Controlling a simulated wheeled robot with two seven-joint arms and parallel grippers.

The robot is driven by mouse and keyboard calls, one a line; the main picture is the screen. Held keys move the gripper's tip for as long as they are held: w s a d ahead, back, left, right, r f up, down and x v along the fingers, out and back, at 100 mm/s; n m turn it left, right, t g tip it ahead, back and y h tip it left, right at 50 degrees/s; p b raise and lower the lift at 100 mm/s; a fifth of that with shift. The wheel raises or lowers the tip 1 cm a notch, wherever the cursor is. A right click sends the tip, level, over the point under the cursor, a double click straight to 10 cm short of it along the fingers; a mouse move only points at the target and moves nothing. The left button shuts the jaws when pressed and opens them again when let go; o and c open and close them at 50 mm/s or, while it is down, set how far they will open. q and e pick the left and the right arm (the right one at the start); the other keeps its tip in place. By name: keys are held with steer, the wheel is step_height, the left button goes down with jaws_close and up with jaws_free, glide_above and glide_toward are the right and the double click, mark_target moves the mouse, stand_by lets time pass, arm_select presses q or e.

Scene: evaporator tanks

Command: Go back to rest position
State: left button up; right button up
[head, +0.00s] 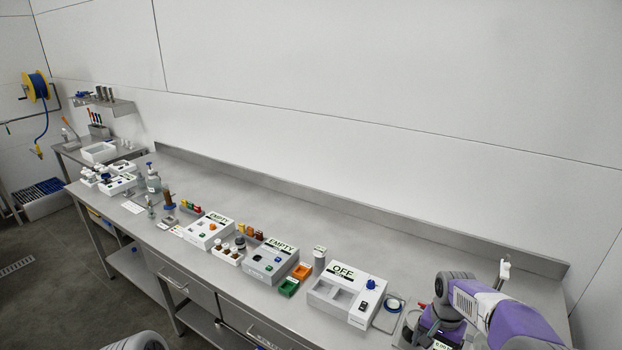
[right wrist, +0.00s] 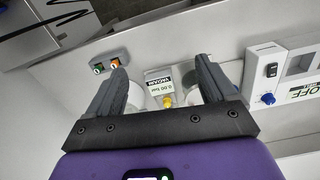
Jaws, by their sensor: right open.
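My right gripper (right wrist: 160,66) is open in the right wrist view, with its two grey fingers apart and nothing between them touching both. Beyond the fingers is a white unit with a vacuum display (right wrist: 161,80) and a yellow knob (right wrist: 167,101). In the head view my purple right arm comes in at the lower right over the counter's right end, and its gripper cannot be made out there. My left gripper is not in view.
A button box (right wrist: 107,63) shows near my left finger.

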steer(key=s+a+f+n+y+b, duration=0.1)
steer(key=a+f, duration=0.2)
steer(key=f, duration=0.4)
steer(key=s+a+f+n+b, duration=0.1)
steer(key=a+f+b, duration=0.15)
steer(key=f, duration=0.45)
arm_select(q)
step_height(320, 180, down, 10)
steer(key=b, duration=0.6)
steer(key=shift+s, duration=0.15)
arm_select(e)
steer(key=s+a+f+n+y, duration=0.1)
steer(key=s+a+f, duration=0.6)
steer(key=s+f, duration=0.3)
steer(key=s+a+f+n+y, duration=0.2)
steer(key=s+a+f, duration=0.6)
steer(key=s+f, duration=0.2)
steer(key=shift+s+f+t, duration=0.2)
steer(key=shift+f+t, duration=0.1)
steer(key=shift+f, duration=0.3)
